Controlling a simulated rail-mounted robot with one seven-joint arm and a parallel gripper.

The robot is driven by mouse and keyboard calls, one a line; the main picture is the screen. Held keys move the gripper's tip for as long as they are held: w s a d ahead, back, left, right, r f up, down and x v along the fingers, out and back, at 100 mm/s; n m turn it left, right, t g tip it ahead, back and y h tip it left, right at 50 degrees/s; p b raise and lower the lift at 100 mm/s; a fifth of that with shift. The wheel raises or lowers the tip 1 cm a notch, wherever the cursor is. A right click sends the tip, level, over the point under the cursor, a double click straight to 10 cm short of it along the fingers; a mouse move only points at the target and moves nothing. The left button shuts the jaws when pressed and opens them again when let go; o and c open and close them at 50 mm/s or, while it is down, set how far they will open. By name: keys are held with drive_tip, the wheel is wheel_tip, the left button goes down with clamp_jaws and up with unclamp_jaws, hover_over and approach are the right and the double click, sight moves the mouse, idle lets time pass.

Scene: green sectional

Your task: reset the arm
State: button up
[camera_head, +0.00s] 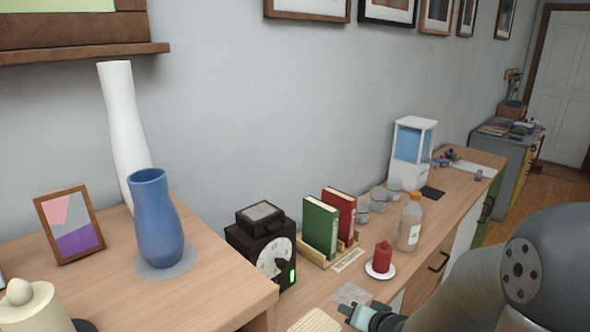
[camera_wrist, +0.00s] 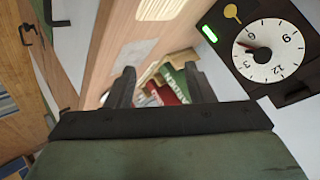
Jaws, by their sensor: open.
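My gripper (camera_wrist: 158,68) shows in the wrist view with its two dark fingers apart and nothing held between them. Beyond the fingertips, a red book (camera_wrist: 165,93) and a green book (camera_wrist: 174,78) show in part, apart from the fingers. My grey arm (camera_head: 505,270) comes in from the lower right of the head view.
A black dial device (camera_head: 265,245) stands left of the green book (camera_head: 320,228) and red book (camera_head: 341,213) in their wooden holder. A blue vase (camera_head: 158,220) stands on the nearer wooden surface.

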drive_tip(key=s+d+r+n+g+h, duration=0.25)
drive_tip(key=s+d+g+h, duration=0.2)
drive_tip(key=s, duration=0.35)
drive_tip(key=s+a+r+n+g, duration=0.1)
drive_tip(key=s+a+r+g, duration=0.1)
drive_tip(key=s, duration=0.5)
drive_tip(key=s+a+r+g+y, duration=0.1)
drive_tip(key=s+a+r+g, duration=0.1)
drive_tip(key=s, duration=0.5)
drive_tip(key=shift+a+n+g, duration=0.35)
drive_tip(key=shift+a+g, duration=0.3)
